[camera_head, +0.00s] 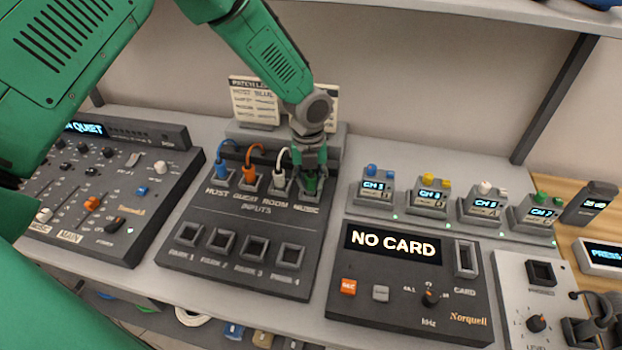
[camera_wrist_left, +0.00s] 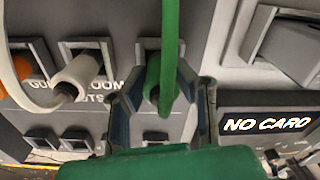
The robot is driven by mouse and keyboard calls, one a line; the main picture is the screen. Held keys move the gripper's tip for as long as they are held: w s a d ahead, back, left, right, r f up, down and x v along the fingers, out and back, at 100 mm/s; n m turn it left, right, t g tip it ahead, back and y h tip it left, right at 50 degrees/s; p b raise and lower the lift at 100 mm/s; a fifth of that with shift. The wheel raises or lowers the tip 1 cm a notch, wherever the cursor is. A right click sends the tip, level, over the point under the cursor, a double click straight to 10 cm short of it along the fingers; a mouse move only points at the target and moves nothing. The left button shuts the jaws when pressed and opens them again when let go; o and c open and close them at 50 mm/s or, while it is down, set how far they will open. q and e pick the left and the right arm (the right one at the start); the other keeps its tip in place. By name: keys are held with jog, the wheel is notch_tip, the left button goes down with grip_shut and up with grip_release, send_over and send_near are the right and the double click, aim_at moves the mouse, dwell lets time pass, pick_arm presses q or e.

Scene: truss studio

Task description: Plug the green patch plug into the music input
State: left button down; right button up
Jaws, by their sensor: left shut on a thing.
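The green patch plug (camera_wrist_left: 160,80) is between the fingers of my left gripper (camera_wrist_left: 160,108), which is shut on it. In the head view my left gripper (camera_head: 309,176) points down over the music input (camera_head: 307,196) at the right end of the inputs row. The plug is upright at that socket; the fingers hide how deep it sits. The music label shows just in front of it. Blue (camera_head: 222,172), orange (camera_head: 250,178) and white (camera_head: 280,180) plugs stand in the host, guest and room inputs to the left. My right gripper is not in view.
Empty park sockets (camera_head: 222,240) line the patch panel's front. A recorder (camera_head: 410,285) reading NO CARD stands to the right, with several small channel boxes (camera_head: 428,194) behind it. A mixer (camera_head: 110,190) stands left. A patch list card (camera_head: 255,103) stands behind the panel.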

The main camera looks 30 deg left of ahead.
aim_at(309, 176)
pick_arm(q)
jog(key=shift+f, duration=0.2)
jog(key=c, duration=1.6)
grip_release()
notch_tip(309, 176, up, 11)
jog(key=p, duration=0.9)
jog(key=shift+a+r, duration=0.1)
jog(key=shift+a, duration=0.05)
jog(key=shift+s, duration=0.15)
